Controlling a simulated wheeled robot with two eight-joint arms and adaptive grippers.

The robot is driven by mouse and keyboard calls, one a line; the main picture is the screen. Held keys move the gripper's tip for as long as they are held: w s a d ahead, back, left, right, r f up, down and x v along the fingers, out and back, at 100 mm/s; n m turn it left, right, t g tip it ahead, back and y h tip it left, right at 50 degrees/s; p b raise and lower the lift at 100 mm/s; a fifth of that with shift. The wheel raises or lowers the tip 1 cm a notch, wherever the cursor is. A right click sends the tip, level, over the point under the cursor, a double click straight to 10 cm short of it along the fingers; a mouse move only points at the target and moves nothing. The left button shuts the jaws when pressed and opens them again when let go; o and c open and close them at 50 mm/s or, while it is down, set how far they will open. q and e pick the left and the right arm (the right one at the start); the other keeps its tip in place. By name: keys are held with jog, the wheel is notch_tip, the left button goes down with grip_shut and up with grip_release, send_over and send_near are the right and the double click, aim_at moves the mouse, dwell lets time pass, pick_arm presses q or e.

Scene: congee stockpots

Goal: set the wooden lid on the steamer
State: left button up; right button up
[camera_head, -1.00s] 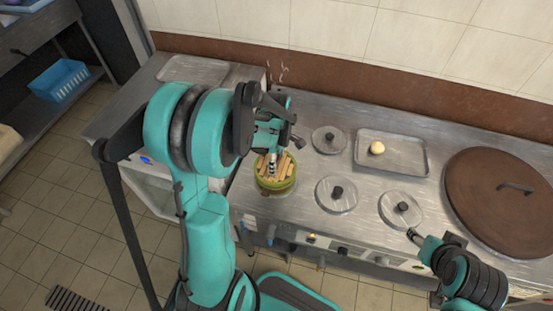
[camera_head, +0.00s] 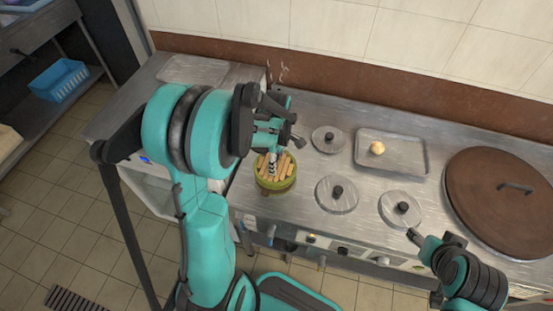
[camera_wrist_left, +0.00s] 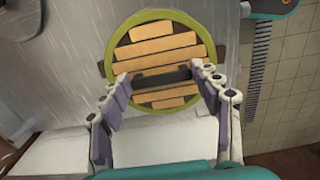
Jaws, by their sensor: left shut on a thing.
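The wooden lid (camera_head: 285,167) is a disc of light slats. It sits inside the green rim of the round steamer (camera_head: 276,186) at the stove's left end. In the left wrist view the lid (camera_wrist_left: 155,47) looks level and roughly centred within the green steamer rim (camera_wrist_left: 141,111). My left gripper (camera_head: 272,158) is above the lid. In the wrist view its fingers (camera_wrist_left: 161,74) are shut on the lid's dark bar handle (camera_wrist_left: 163,77). Whether the lid bears fully on the steamer is hard to tell. My right gripper (camera_head: 412,235) is by the counter's front edge; its jaws are unclear.
Several round metal covers with black knobs, one of them a cover (camera_head: 337,194) right of the steamer, lie on the steel top. A tray (camera_head: 405,165) holds a pale round item (camera_head: 377,148). A large brown lid (camera_head: 500,205) lies at the right. A tiled wall stands behind.

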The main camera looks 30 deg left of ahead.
pick_arm(q)
jog(key=shift+f+b, duration=0.55)
jog(key=shift+f, duration=0.05)
jog(key=o, duration=0.9)
jog(key=shift+r, duration=0.1)
notch_tip(320, 180, up, 11)
jog(key=p, duration=0.8)
